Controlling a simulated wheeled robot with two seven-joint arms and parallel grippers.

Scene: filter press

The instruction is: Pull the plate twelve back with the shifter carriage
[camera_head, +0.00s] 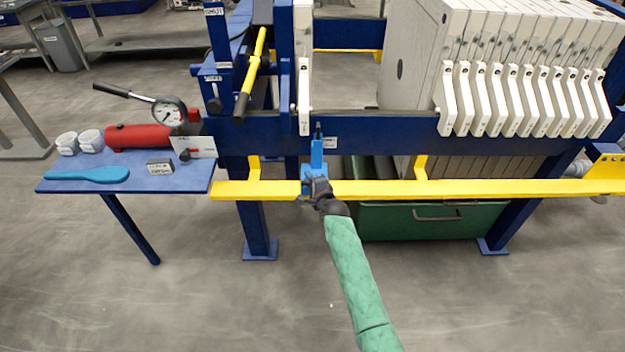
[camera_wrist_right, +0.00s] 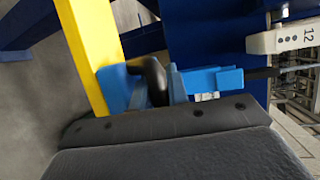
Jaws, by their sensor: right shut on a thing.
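The blue shifter carriage (camera_head: 317,158) sits on the yellow rail (camera_head: 420,190), with a dark pin pointing up. It also shows in the right wrist view (camera_wrist_right: 205,80). My right gripper (camera_head: 318,190) is shut on the carriage at its front, low by the rail. A white plate handle marked 12, on plate twelve (camera_wrist_right: 285,38), shows in the right wrist view just past the pin. In the head view plate twelve (camera_head: 304,100) appears to be the lone plate at the left, just left of the pin and apart from the pack. My left gripper is out of view.
A pack of white plates (camera_head: 525,100) hangs at the right, with a wide gap to its left. A green drawer (camera_head: 430,222) is below the rail. A blue side table (camera_head: 140,185) at the left holds a red pump (camera_head: 140,136), gauge and blue scraper (camera_head: 88,175).

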